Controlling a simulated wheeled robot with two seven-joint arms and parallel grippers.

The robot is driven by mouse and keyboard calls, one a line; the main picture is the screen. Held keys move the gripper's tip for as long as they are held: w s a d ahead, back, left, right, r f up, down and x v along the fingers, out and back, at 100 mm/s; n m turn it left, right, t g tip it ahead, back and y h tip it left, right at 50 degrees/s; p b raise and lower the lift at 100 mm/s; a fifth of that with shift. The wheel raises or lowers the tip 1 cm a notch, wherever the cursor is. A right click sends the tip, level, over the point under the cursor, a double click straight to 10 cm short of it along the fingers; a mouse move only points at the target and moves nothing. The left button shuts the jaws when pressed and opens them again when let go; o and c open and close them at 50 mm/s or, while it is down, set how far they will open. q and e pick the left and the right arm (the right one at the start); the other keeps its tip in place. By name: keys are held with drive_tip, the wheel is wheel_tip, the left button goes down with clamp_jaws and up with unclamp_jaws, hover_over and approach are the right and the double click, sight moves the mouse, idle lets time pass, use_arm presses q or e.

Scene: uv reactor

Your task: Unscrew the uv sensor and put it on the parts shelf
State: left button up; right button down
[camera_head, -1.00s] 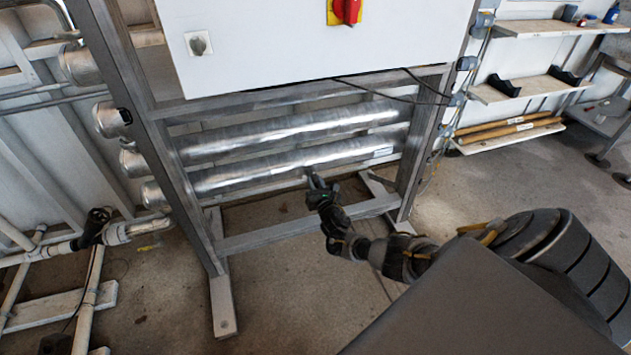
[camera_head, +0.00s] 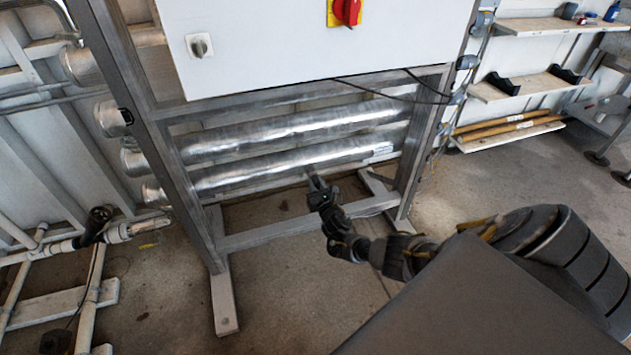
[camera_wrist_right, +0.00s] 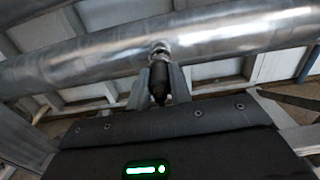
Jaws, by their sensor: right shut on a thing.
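The uv sensor (camera_wrist_right: 159,80) is a small dark cylinder on a bright metal fitting (camera_wrist_right: 159,50) at the underside of a silver reactor tube (camera_wrist_right: 90,65). My right gripper (camera_wrist_right: 160,90) is shut on the sensor, one finger on each side. In the head view my right gripper (camera_head: 318,186) is just below the lowest silver tube (camera_head: 285,168); the sensor is too small to make out there. I cannot tell whether the thread is still engaged. The shelf unit at upper right has a middle board (camera_head: 530,86) with dark holders. My left gripper is not in view.
A grey steel frame (camera_head: 190,190) surrounds the tubes, with a lower crossbar (camera_head: 270,235) near my right arm. A white cabinet (camera_head: 290,50) with a red switch (camera_head: 347,10) hangs above. White pipes (camera_head: 90,300) run at left. The floor (camera_head: 480,185) towards the shelves is clear.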

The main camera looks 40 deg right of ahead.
drive_tip(key=shift+p+v, duration=0.55)
drive_tip(key=shift+v, duration=0.4)
drive_tip(key=shift+p+v, duration=1)
drive_tip(key=shift+v, duration=0.3)
drive_tip(key=p, duration=0.2)
approach(317, 184)
drive_tip(key=shift+w+d+f, duration=0.15)
drive_tip(key=shift+w+d, duration=0.05)
drive_tip(key=shift+w, duration=0.25)
drive_tip(key=shift+w+d+f, duration=0.15)
drive_tip(key=shift+w, duration=0.35)
